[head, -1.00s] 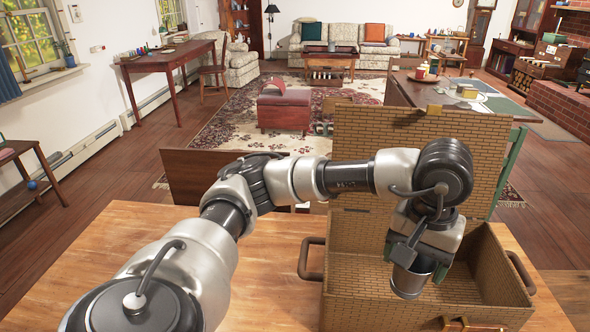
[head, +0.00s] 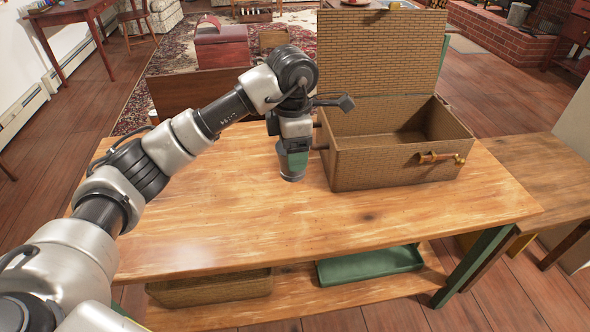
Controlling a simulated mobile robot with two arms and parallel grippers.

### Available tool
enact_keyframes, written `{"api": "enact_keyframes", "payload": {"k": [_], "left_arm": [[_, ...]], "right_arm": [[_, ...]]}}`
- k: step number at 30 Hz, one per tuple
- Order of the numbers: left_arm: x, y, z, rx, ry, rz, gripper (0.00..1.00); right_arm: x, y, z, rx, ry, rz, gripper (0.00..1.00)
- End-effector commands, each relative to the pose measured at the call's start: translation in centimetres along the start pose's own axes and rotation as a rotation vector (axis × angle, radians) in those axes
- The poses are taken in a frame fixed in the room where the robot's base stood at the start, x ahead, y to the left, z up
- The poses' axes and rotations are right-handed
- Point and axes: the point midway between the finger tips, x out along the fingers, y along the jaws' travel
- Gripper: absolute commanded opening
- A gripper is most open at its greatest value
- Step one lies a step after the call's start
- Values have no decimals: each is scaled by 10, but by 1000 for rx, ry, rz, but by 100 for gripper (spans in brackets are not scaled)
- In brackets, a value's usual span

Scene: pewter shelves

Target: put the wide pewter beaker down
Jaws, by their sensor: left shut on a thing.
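The wide pewter beaker (head: 292,172) is a small grey metal cup, upright below my left gripper (head: 293,155). My left gripper points down and is shut on it, hiding its upper part. The beaker's base is at or very near the wooden table top (head: 230,205), just left of the basket; I cannot tell whether it touches. My right gripper is out of view.
An open wicker basket (head: 370,165) with a raised lid (head: 380,55) stands right of the beaker. The table top in front and left is clear. A green tray (head: 370,266) and a woven basket (head: 210,288) lie on the shelf below.

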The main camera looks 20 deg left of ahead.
Motion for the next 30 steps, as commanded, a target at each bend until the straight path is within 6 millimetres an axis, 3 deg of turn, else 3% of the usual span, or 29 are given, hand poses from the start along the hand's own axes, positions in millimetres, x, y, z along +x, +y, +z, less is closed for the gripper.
{"api": "enact_keyframes", "payload": {"k": [3, 6, 12, 17, 30], "left_arm": [[12, 17, 5, -390, 0, -3, 43], [22, 27, 7, -674, 2, -4, 43], [35, 40, 8, -1034, 0, -2, 43], [44, 44, 0, -1130, 1, -1, 43], [98, 54, -91, -1132, 3, 2, 43]], "right_arm": [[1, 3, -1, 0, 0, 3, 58], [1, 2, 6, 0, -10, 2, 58], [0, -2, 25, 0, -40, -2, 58], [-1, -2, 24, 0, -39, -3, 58], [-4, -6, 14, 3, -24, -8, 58]]}}
